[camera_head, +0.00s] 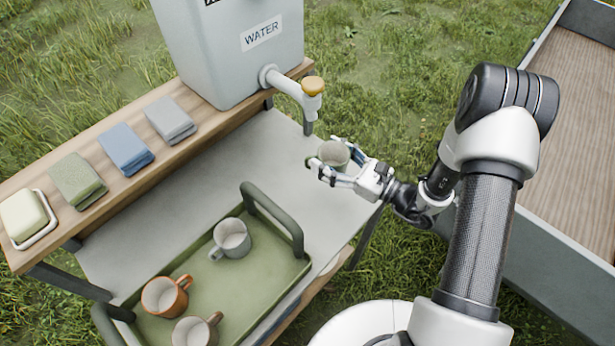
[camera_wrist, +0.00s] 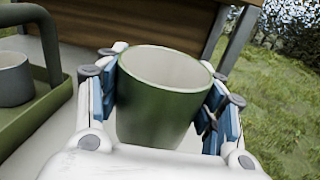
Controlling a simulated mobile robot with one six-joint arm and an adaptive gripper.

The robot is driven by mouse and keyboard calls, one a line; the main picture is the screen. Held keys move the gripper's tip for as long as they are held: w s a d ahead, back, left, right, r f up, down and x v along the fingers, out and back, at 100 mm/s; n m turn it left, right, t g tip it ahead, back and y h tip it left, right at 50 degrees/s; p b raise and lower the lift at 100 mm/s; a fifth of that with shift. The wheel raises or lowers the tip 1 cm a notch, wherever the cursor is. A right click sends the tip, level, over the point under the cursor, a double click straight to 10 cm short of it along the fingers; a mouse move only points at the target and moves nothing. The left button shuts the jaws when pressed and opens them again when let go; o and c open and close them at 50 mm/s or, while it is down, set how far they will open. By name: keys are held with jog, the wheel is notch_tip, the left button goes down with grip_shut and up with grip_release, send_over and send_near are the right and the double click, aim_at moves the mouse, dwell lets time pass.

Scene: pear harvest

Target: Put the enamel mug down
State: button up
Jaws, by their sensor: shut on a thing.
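A green enamel mug (camera_wrist: 155,112) with a pale inside is upright between the blue-padded fingers of my gripper (camera_wrist: 165,105) in the wrist view. In the head view my gripper (camera_head: 340,172) is shut on the same mug (camera_head: 333,154), near the right edge of the grey shelf (camera_head: 275,150), below and right of the tap. I cannot tell whether the mug's base touches the shelf. The mug looks empty from what shows of its inside.
A green tray (camera_head: 225,282) with raised handles holds a grey mug (camera_head: 231,238), an orange mug (camera_head: 165,296) and a taupe mug (camera_head: 196,331). A water tank (camera_head: 235,50) with a tap (camera_head: 300,92), folded cloths (camera_head: 125,148) and soap (camera_head: 24,215) stand on the upper plank. Bare shelf lies between.

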jog(key=shift+a, duration=0.95)
notch_tip(320, 180, down, 6)
jog(key=shift+d+r+b, duration=0.1)
jog(key=shift+d+b, duration=0.05)
jog(key=shift+b, duration=1)
jog(key=shift+f+b, duration=0.75)
jog(key=shift+f, duration=1.25)
jog(key=shift+f, duration=0.2)
jog(key=o, duration=1.3)
jog(key=shift+o, duration=0.2)
